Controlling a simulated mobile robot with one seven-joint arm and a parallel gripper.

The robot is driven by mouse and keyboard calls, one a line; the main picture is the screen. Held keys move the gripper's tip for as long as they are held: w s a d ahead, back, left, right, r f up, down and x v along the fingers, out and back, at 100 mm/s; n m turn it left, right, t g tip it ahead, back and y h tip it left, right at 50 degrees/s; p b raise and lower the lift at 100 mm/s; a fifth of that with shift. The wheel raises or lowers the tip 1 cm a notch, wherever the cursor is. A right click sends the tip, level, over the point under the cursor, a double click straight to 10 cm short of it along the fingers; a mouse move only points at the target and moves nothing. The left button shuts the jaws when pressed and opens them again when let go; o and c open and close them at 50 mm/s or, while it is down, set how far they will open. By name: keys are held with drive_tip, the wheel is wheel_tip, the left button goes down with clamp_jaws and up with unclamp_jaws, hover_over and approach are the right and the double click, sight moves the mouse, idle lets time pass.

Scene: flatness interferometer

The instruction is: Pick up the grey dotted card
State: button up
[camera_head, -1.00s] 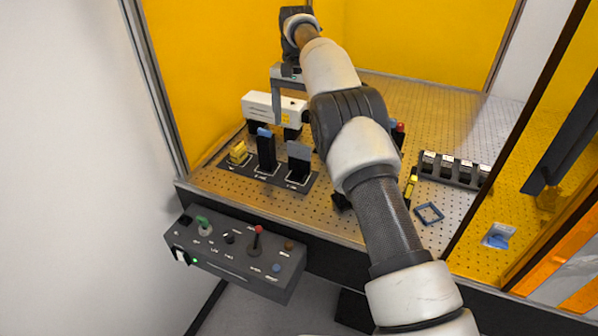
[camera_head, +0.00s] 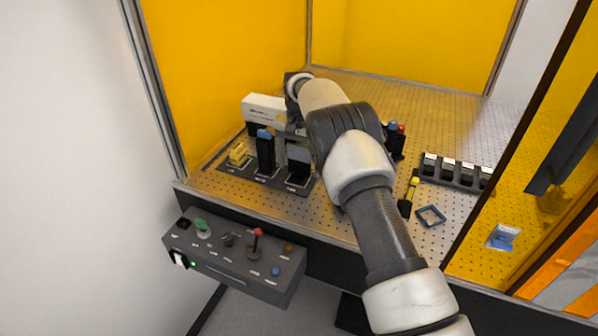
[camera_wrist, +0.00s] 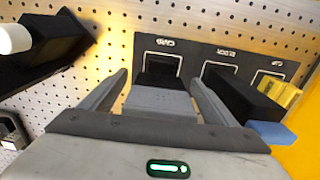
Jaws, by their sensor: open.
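The grey dotted card (camera_head: 299,155) stands upright in a black holder at the right end of the dark base plate. In the wrist view the card (camera_wrist: 160,102) lies between the two fingers of my gripper (camera_wrist: 158,82), with a gap on each side. My gripper is open and not closed on it. In the head view my gripper (camera_head: 298,132) is low over the card, partly hidden by my arm. Dots on the card are too small to make out.
Beside the card stand a black holder with a blue top (camera_head: 265,150) and a yellow block (camera_head: 238,153). A yellow-and-black tool (camera_head: 409,195), a blue frame (camera_head: 430,215) and black boxes (camera_head: 455,171) lie right. The control box (camera_head: 235,255) is in front.

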drive_tip(key=shift+f, duration=0.35)
drive_tip(key=shift+c, duration=0.4)
drive_tip(key=c, duration=1.5)
